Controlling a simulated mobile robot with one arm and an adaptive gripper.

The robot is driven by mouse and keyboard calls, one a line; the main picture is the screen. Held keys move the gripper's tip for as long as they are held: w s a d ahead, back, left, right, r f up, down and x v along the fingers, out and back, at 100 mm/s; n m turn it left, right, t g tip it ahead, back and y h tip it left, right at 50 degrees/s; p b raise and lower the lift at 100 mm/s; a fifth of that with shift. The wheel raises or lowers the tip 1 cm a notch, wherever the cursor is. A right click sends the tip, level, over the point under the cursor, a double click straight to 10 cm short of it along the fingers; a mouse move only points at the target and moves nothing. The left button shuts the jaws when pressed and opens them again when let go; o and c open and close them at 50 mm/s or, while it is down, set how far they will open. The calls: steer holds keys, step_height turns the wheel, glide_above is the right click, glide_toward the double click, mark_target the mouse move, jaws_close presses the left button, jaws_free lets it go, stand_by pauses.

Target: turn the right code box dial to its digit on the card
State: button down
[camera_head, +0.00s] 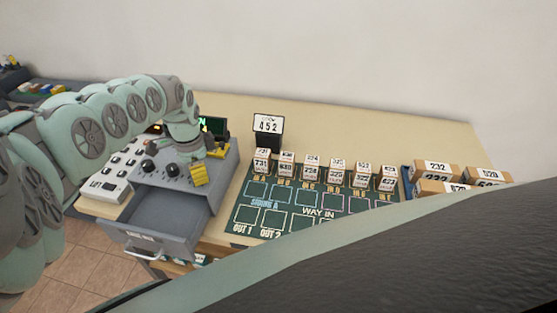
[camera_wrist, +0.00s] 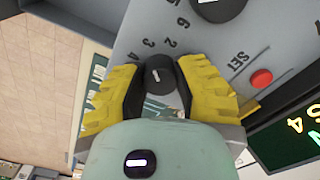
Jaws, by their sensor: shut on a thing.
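The grey code box (camera_head: 215,180) stands at the left of the table with its drawer (camera_head: 165,215) pulled open. Its left dial (camera_head: 148,166) and middle dial (camera_head: 171,170) are black knobs. My gripper (camera_head: 207,164) is over the box's right side, hiding the right dial there. In the wrist view my gripper's yellow fingers (camera_wrist: 158,90) are shut on the black right dial (camera_wrist: 158,72), which has a white mark. Digits from 2 to 6 show above it, near another dial (camera_wrist: 220,8). The card (camera_head: 268,124) reads 4 5 2.
A red button (camera_wrist: 261,78) marked SET is on the panel beside the dials. A dark screen (camera_head: 214,125) with green characters stands behind the box. Numbered blocks line the green mat (camera_head: 300,215); cartons (camera_head: 437,168) are at right.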

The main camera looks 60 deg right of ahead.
steer(key=m+b, duration=0.3)
steer(key=shift+w+a+f, duration=0.1)
steer(key=shift+w+f, duration=0.05)
steer(key=shift+f, duration=0.1)
steer(key=shift+r+m+b, duration=0.2)
steer(key=shift+m+b, duration=1.3)
steer(key=shift+m, duration=0.8)
steer(key=c, duration=0.6)
jaws_free()
steer(key=shift+r, duration=0.2)
step_height(320, 180, up, 12)
steer(key=shift+f, duration=0.15)
